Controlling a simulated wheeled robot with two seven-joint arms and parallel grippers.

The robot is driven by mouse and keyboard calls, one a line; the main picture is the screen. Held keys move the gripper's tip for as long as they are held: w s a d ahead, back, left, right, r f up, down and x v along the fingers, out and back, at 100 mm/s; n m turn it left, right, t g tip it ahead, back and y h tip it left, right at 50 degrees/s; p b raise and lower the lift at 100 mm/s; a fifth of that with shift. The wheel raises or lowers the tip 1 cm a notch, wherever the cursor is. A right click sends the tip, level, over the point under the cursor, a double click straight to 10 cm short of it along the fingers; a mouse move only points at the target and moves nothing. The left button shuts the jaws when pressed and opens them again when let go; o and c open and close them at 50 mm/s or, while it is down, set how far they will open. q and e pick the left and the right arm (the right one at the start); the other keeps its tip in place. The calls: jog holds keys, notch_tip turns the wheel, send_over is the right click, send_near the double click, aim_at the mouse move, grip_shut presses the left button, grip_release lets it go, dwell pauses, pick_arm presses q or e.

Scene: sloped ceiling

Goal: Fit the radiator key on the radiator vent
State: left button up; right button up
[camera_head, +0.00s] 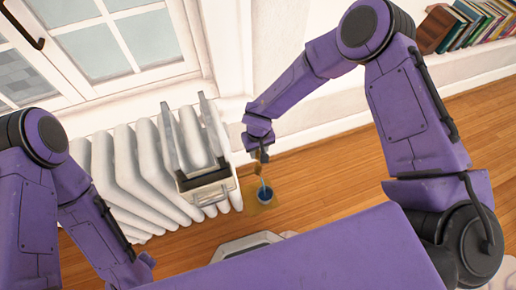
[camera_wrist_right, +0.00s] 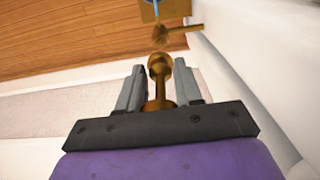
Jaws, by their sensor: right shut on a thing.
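My right gripper (camera_head: 262,157) is beside the right end of the white radiator (camera_head: 150,165). In the right wrist view its two grey fingers (camera_wrist_right: 160,90) are shut on the brass radiator key (camera_wrist_right: 180,65), whose rounded end points away from the palm. Beyond that end, a brass radiator vent (camera_wrist_right: 180,36) sticks out from the white radiator side. Key and vent look close together in this view; a small gap shows between them.
A grey rack (camera_head: 205,180) sits over the radiator. A window is behind it, and books (camera_head: 470,22) are at the upper right. Floor to the right is clear.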

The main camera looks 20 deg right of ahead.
aim_at(258, 164)
jog(key=shift+f+b, duration=1.9)
jog(key=shift+f, duration=1.85)
jog(key=o, duration=1.2)
jog(key=shift+c, duration=0.2)
notch_tip(258, 164, up, 11)
jog(key=shift+f+p, duration=0.2)
jog(key=shift+p, duration=1)
